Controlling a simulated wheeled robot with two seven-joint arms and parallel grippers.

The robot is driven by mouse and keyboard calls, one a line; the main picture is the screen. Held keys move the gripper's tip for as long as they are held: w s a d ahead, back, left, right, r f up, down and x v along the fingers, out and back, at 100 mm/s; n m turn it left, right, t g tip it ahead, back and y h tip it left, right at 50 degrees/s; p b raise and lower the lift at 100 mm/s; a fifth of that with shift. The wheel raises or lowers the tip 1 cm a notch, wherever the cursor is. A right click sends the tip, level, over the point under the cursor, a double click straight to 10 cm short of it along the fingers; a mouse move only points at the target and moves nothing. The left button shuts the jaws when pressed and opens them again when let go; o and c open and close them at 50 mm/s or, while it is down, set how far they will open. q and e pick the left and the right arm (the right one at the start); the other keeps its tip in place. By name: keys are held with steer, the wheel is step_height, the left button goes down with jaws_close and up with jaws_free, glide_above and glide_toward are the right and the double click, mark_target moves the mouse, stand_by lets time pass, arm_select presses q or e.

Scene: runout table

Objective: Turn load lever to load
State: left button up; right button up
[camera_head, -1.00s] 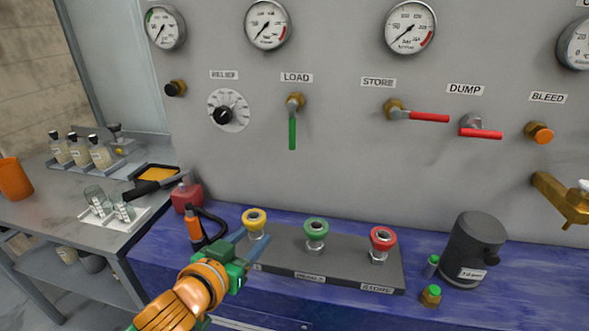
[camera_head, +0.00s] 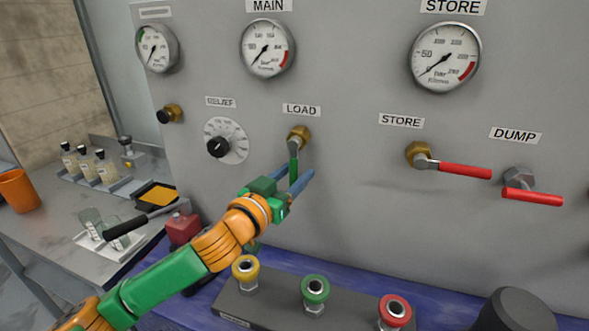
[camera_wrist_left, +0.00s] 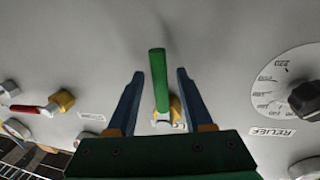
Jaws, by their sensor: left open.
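The load lever (camera_head: 294,165) has a green handle on a brass valve below the LOAD label (camera_head: 301,110). Its handle hangs straight down on the grey panel. My left gripper (camera_head: 294,178) is open at the lever, with its blue fingers on either side of the green handle. In the left wrist view the handle (camera_wrist_left: 158,78) stands between the two separated fingers (camera_wrist_left: 158,90), with a gap on each side. The lower end of the handle is partly hidden by the gripper in the head view. My right gripper is not in view.
The relief knob (camera_head: 218,147) is left of the lever. The red store lever (camera_head: 465,171) and red dump lever (camera_head: 533,197) are to the right. Gauges (camera_head: 267,48) sit above. Yellow, green (camera_head: 315,288) and red fittings stand on the block below.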

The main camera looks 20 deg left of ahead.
arm_select(q)
steer(key=shift+w, duration=0.2)
steer(key=shift+s, duration=0.2)
steer(key=shift+c, duration=0.9)
steer(key=shift+s, duration=0.1)
jaws_close()
steer(key=shift+r, duration=0.1)
